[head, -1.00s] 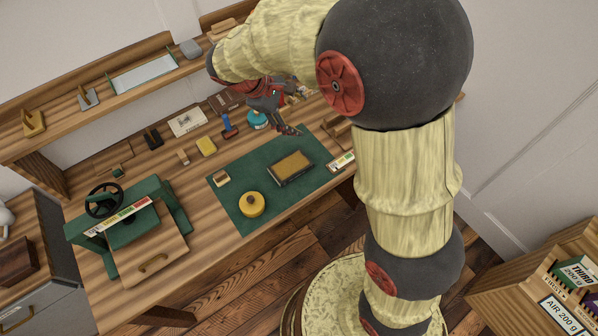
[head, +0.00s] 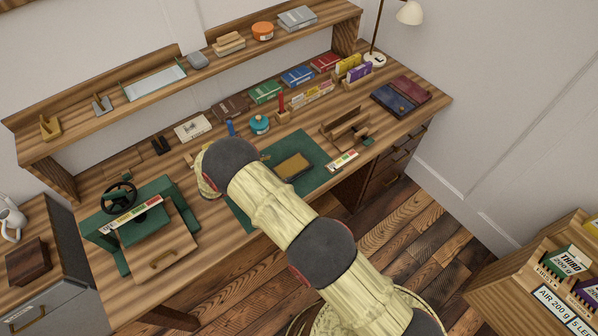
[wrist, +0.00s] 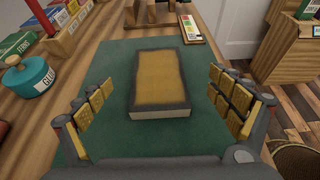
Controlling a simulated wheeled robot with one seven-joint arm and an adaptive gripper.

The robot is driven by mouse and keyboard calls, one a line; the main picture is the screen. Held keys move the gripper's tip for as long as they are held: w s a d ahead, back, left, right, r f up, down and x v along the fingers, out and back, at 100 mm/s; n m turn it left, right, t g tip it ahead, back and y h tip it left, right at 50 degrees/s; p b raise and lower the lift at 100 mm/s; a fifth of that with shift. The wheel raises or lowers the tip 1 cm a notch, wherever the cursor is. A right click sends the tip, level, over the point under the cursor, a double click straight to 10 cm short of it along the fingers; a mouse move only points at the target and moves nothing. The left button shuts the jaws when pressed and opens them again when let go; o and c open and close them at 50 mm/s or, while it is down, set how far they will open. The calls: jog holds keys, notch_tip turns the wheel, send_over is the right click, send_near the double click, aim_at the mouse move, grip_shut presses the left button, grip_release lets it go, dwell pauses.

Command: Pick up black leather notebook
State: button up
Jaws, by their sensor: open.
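A book with a dark cover edge, a worn tan top and pale pages at its near end lies flat on the green mat; I take it as the black leather notebook (head: 293,166). In the wrist view the notebook (wrist: 160,82) lies ahead, between the lines of my two fingers. My gripper (wrist: 161,104) is open and empty, its yellow-padded fingers spread wider than the book and apart from it. In the head view my arm hides the gripper.
The green mat (head: 318,180) has bare room around the book. A teal glue pot (wrist: 28,78) stands at the left. A small colour-striped card (head: 343,160) lies past the book. A green press (head: 130,225) stands at the desk's left. Dark blue and maroon books (head: 400,95) lie at the right.

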aim_at(293, 165)
jog(key=shift+s+f, duration=0.1)
jog(key=shift+f, duration=0.4)
jog(key=shift+d+f, duration=0.1)
jog(key=shift+f, duration=0.05)
jog(key=x, duration=0.7)
jog(key=shift+w+f, duration=0.2)
jog(key=shift+w, duration=0.2)
jog(key=shift+c, duration=0.5)
jog(key=c, duration=1.3)
